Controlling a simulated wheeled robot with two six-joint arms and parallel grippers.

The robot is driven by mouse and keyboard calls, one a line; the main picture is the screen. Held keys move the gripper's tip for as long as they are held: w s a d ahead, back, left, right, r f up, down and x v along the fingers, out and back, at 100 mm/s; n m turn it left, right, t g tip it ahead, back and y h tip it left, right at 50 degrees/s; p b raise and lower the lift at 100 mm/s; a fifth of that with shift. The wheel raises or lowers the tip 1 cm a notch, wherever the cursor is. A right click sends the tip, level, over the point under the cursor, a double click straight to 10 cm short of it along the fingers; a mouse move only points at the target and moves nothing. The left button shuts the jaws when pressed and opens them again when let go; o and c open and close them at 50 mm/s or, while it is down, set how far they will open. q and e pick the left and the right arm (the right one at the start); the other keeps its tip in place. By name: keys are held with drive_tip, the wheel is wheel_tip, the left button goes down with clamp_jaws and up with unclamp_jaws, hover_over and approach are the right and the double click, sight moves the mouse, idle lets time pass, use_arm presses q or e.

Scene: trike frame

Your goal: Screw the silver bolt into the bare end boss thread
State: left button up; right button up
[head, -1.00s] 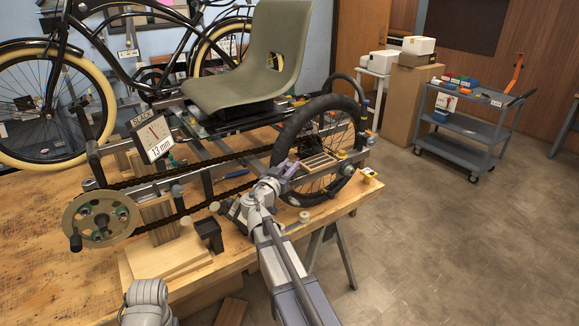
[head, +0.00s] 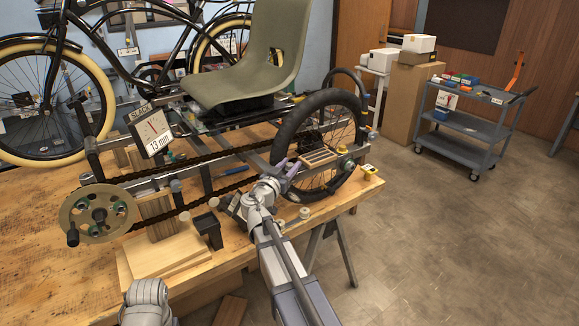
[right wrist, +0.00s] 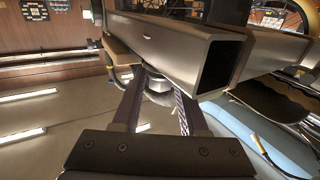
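The trike frame stands on the workbench, with its chainring (head: 98,213) at the left and a black-tyred wheel (head: 286,127) at the right. My right gripper (head: 284,166) is at the lower frame tube beside that wheel. In the right wrist view the fingers (right wrist: 158,100) stand apart, with a small round silver-grey piece (right wrist: 158,84) between their tips. I cannot tell whether it is the silver bolt or whether the fingers grip it. An open-ended square tube (right wrist: 218,67) lies just beyond them. The end boss thread cannot be made out. My left gripper is out of view.
A gauge card marked SLACK and 13 mm (head: 152,130) stands by the chain. Wooden blocks (head: 160,255) and a small black bin (head: 209,230) sit on the bench's front part. A yellow piece (head: 369,172) is near the right edge. A tool cart (head: 470,125) stands beyond open floor.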

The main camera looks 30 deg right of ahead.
drive_tip(key=shift+o, duration=1.4)
drive_tip(key=v, duration=0.7)
drive_tip(key=shift+s+a, duration=0.25)
drive_tip(key=shift+a, duration=0.05)
